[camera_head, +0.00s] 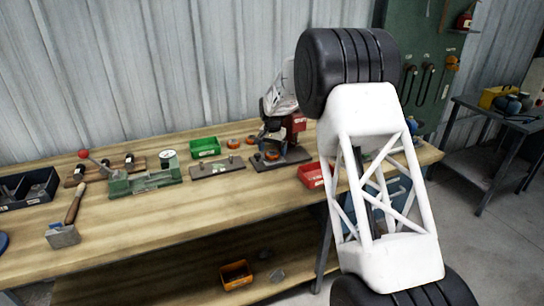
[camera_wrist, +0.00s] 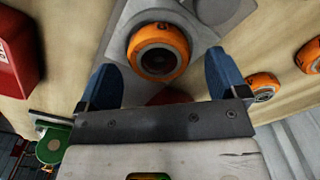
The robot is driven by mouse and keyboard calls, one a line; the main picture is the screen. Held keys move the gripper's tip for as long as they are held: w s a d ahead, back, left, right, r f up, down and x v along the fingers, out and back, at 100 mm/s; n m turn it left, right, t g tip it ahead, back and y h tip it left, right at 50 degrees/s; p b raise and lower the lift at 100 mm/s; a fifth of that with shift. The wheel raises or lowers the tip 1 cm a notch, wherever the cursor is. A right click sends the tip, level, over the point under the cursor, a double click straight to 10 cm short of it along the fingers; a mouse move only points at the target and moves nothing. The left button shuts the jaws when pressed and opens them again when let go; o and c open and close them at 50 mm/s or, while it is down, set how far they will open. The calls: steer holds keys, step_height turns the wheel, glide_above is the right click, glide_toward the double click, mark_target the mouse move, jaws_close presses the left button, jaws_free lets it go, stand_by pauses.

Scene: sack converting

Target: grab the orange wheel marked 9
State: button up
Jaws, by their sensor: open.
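In the wrist view, an orange wheel (camera_wrist: 158,50) with a dark centre sits on a grey plate. It carries small dark marks on its rim, but I cannot read a 9 for certain. My gripper (camera_wrist: 163,76) is open, with one blue fingertip to the lower left of this wheel and one to the lower right. Nothing is held between the fingers. Two more orange wheels, one at the right (camera_wrist: 262,86) and one at the right edge (camera_wrist: 309,55), lie on the wood.
A red bin (camera_wrist: 18,48) is also close by in the wrist view. The front left bench top has free room.

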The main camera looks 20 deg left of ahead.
steer(key=shift+f, duration=0.45)
steer(key=c, duration=1.1)
steer(key=shift+r, duration=0.15)
steer(key=shift+r, duration=1.7)
steer(key=s+d, duration=0.3)
steer(key=s, duration=0.1)
steer(key=s+d+r, duration=0.1)
steer(key=s+d, duration=0.1)
steer(key=s, duration=0.3)
steer(key=s+d, duration=0.3)
steer(key=s, duration=0.1)
steer(key=shift+s+d+r, duration=0.2)
steer(key=shift+s+d, duration=0.05)
steer(key=shift+d, duration=0.05)
